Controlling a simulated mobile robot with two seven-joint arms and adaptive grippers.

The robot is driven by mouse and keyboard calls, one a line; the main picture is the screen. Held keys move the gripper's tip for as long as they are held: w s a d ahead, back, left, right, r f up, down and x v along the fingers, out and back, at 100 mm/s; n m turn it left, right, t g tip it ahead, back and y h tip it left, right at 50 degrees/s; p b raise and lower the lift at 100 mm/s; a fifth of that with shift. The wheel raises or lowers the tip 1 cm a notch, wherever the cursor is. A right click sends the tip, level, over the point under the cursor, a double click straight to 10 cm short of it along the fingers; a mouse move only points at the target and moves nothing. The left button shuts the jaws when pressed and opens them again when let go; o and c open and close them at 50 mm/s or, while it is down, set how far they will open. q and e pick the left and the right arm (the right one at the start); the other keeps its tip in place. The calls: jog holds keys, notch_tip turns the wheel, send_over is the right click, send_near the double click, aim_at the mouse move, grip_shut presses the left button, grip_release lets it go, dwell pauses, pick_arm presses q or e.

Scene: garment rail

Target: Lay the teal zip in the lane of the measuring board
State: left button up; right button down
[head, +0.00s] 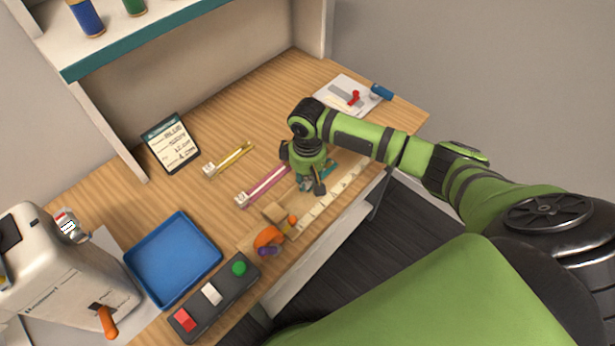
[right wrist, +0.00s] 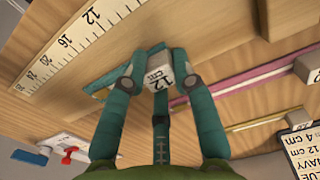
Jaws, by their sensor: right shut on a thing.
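The teal zip (right wrist: 108,82) has a white tag reading 12 cm (right wrist: 158,72). My right gripper (right wrist: 155,82) is shut on its tag end, between the two fingers. In the head view my right gripper (head: 306,184) is over the measuring board, and a bit of teal shows beside it (head: 331,166). The wooden measuring board (head: 277,212) carries a white ruler strip (head: 330,200) along its front side. The ruler also shows in the right wrist view (right wrist: 85,40). I cannot tell whether the zip touches the board. My left gripper is not in view.
A pink zip (head: 264,185) and a yellow zip (head: 232,158) lie behind the board. An orange object (head: 268,236) sits at its left end. A blue tray (head: 172,258), a dark button box (head: 214,296), a machine (head: 70,270) and a tablet (head: 171,142) stand left.

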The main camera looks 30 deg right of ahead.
jog(key=c, duration=1)
grip_release()
jog(key=shift+f, duration=0.1)
notch_tip(320, 180, up, 12)
jog(key=shift+r, duration=0.2)
